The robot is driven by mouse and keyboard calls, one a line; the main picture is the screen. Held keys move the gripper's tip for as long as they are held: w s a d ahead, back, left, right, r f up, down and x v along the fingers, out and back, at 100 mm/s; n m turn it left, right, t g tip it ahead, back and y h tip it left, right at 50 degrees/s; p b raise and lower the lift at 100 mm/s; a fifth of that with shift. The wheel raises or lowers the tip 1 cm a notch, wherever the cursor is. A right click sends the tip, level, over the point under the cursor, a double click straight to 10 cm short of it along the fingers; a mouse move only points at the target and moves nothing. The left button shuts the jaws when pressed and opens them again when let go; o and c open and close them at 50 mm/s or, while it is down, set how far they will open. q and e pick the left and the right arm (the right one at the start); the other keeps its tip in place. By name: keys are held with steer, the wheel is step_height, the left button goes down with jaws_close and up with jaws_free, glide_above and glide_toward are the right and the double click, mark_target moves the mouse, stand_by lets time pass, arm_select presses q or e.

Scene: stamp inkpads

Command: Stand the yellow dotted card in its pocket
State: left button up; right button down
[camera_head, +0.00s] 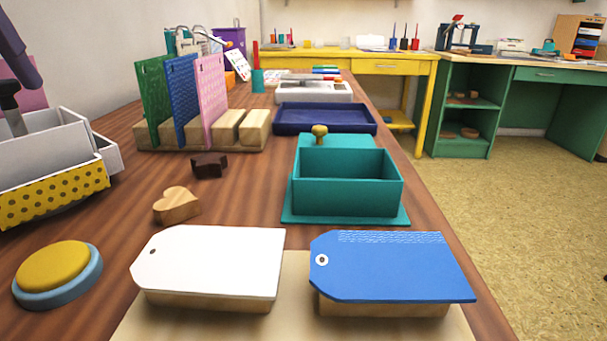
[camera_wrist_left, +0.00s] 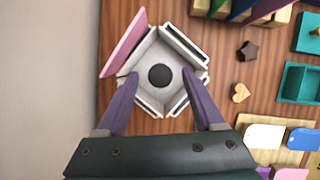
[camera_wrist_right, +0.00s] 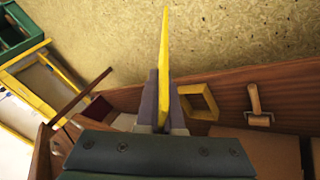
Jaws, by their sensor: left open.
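A yellow card (camera_wrist_right: 165,55), seen nearly edge-on, stands between the closed fingers of my right gripper (camera_wrist_right: 163,85) in the right wrist view; its dots cannot be made out. The head view does not show this gripper. A white-grey holder with several pockets (camera_head: 45,150) stands at the left of the head view. Its near pocket has a yellow front with dark dots (camera_head: 55,195). The holder also shows in the left wrist view (camera_wrist_left: 148,60), with a pink card (camera_wrist_left: 124,43) upright at one side. My left gripper (camera_wrist_left: 160,75) is open and empty above the holder.
Green, blue and pink cards stand in a wooden rack (camera_head: 200,133). A teal box (camera_head: 347,196), white tag (camera_head: 215,260), blue tag (camera_head: 390,270), wooden heart (camera_head: 177,205) and yellow-topped pad (camera_head: 55,268) are on the table. In the right wrist view, a yellow frame (camera_wrist_right: 199,101) and a roller (camera_wrist_right: 258,108) lie nearby.

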arm_select(q)
steer(key=shift+c, duration=0.3)
jaws_close()
stand_by(1.1)
